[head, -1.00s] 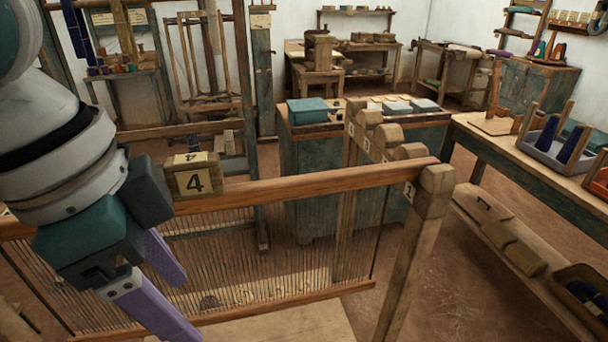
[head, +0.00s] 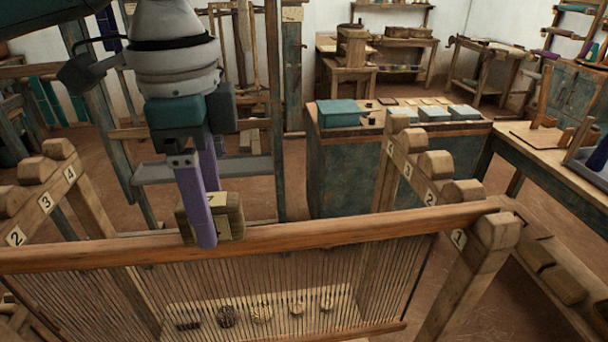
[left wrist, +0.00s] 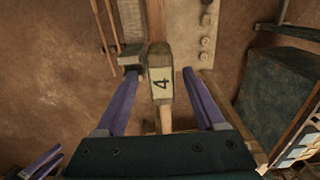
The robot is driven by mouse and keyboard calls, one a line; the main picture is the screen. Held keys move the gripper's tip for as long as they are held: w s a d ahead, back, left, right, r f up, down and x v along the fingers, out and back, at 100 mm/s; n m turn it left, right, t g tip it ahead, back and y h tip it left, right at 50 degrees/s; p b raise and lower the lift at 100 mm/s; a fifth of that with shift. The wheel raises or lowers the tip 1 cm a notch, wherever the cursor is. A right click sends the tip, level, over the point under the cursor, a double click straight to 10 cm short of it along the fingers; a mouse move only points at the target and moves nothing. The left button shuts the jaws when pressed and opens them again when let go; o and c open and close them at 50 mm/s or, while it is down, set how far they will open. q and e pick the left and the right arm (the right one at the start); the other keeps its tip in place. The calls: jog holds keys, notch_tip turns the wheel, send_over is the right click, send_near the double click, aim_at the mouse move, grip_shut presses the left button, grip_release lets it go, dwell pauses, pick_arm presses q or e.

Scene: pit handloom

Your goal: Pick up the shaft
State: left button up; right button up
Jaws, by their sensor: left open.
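The shaft is a wooden frame strung with fine vertical cords; its top bar (head: 340,231) spans the head view and its lower bar (head: 352,332) shows below. A wooden block (head: 232,218) stands on the top bar.
Stepped wooden racks with numbered notches stand at left (head: 50,195) and right (head: 418,165); the bar's right end is at the notch marked 1. A blue-green cabinet (head: 350,165) with boxes stands behind. Several small round items (head: 261,314) lie beyond the cords.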

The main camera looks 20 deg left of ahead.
pick_arm(q)
notch_tip(320, 180, down, 5)
jog(key=shift+a+f+p, duration=0.1)
jog(key=shift+a+p, duration=0.05)
jog(key=shift+p, duration=0.55)
grip_shut()
dwell(0.9)
